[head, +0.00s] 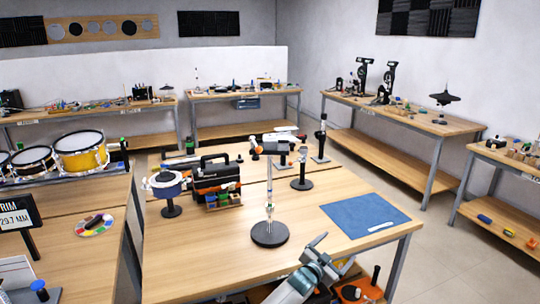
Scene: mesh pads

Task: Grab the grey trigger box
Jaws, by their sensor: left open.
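I cannot pick out a grey trigger box with certainty in the head view; the items on the benches are small. My left gripper (335,250) is at the bottom centre, by the front edge of the near wooden table (215,250). Its fingers are apart, and nothing shows between them. A blue mat (358,212) with a pale strip on it lies beyond the gripper to the right. A stand with a round black base (269,234) and a thin upright rod is beyond it to the left. My right gripper is not in view.
A black and orange toolbox (215,178), a blue-rimmed round item on a stand (168,190) and a dark post stand (302,182) are further back on the table. Drums (82,153) stand at left. Orange and black items (362,290) are below the table's front edge. The table's front left is clear.

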